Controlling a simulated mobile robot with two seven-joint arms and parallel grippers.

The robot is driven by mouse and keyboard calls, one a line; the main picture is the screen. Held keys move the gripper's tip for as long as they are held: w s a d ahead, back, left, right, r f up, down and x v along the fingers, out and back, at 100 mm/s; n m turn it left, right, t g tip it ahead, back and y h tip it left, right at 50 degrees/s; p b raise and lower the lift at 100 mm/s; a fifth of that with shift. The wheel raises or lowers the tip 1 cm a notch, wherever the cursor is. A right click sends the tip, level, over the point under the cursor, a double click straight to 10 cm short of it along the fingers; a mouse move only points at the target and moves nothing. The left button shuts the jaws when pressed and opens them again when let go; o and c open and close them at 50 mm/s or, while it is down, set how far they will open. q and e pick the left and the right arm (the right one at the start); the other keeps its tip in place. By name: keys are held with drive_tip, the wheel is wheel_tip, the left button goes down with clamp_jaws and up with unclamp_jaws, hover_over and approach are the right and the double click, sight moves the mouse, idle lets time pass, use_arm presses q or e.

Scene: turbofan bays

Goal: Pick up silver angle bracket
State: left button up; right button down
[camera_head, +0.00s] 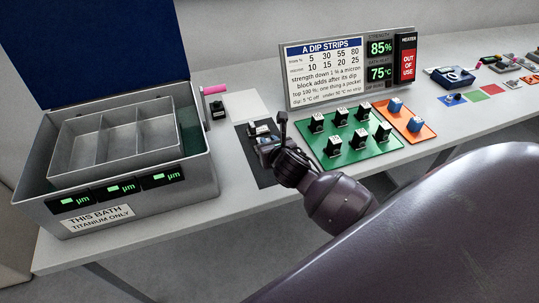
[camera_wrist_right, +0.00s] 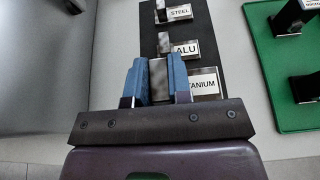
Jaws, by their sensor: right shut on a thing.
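My right gripper (camera_head: 266,145) is over the dark mat (camera_head: 243,139) in the middle of the bench. In the right wrist view its two blue fingers (camera_wrist_right: 157,62) are shut on a narrow silver-grey piece (camera_wrist_right: 158,84), which I take for the silver angle bracket. Its angle shape is mostly hidden by the fingers. It is beside the label ending in "TANIUM" (camera_wrist_right: 204,83), partly covered by a finger. I cannot tell whether it touches the mat. Similar small pieces stand by the "ALU" label (camera_wrist_right: 186,49) and "STEEL" label (camera_wrist_right: 179,13). My left gripper is not in view.
A grey bath box (camera_head: 130,205) with a compartment tray and open blue lid stands at left. A green mat (camera_head: 352,158) with several dark blocks and an orange mat (camera_head: 418,135) lie right of the gripper. A "DIP STRIPS" sign (camera_head: 323,75) stands behind.

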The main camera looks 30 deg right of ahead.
wheel_tip(320, 180, up, 12)
drive_tip(key=shift+r+p, duration=0.15)
drive_tip(key=shift+p, duration=0.25)
